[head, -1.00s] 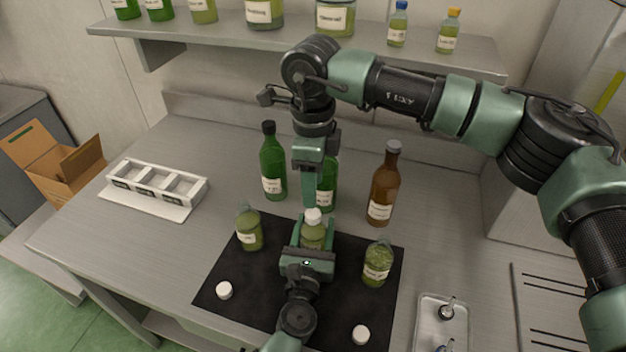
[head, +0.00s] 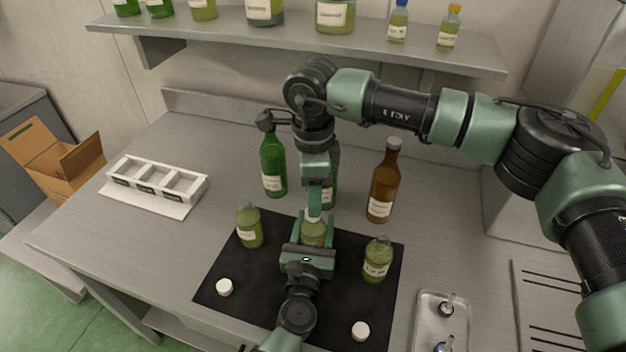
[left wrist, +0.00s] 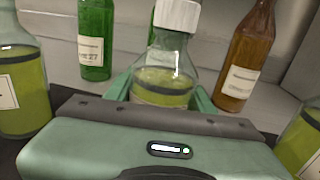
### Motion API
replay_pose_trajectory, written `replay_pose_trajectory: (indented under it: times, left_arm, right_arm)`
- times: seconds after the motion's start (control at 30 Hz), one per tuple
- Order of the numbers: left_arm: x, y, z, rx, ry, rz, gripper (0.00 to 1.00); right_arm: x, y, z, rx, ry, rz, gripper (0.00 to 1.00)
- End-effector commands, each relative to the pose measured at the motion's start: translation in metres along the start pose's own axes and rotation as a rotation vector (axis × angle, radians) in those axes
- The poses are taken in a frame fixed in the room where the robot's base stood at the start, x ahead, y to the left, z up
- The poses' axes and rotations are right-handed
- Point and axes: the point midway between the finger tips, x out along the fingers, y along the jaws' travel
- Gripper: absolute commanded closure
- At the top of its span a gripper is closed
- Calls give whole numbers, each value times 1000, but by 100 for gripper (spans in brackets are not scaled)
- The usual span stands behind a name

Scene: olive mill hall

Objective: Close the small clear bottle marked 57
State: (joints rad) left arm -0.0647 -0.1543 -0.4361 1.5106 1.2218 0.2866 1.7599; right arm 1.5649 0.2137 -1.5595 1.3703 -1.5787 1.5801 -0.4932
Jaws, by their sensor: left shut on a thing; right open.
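A small clear bottle (head: 313,234) with yellow-green liquid stands upright on the black mat (head: 235,272). A white cap (left wrist: 177,14) sits at its mouth in the left wrist view; whether it is tight I cannot tell. My left gripper (head: 308,243) is shut around the bottle's body. My right gripper (head: 314,211) is open, pointing down at the cap and partly covering it in the head view. The number 57 cannot be read. Two similar bottles without caps stand left (head: 249,227) and right (head: 378,261). Two loose white caps lie on the mat, left (head: 224,287) and right (head: 360,331).
Green bottles (head: 272,165) and a brown bottle (head: 383,185) stand close behind the mat. A white compartment rack (head: 157,184) is at left. A metal tray (head: 428,308) is at front right. A shelf (head: 300,40) with bottles hangs above.

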Motion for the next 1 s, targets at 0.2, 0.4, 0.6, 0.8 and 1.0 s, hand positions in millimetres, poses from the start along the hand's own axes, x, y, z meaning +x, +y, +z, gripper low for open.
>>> replay_pose_trajectory:
  times: [0.2,0.4,0.6,0.8,1.0]
  left_arm:
    - [0,0,0,0,-1,0,100]
    - [0,0,0,0,-1,0,100]
    - [0,0,0,0,-1,0,100]
    - [0,0,0,0,-1,0,100]
    - [0,0,0,0,-1,0,100]
  right_arm:
    - [30,0,0,1,0,2,53]
    - [39,0,0,1,0,0,53]
    - [39,0,0,0,0,0,53]
    - [39,0,0,0,-1,0,97]
    - [39,0,0,10,-1,0,100]
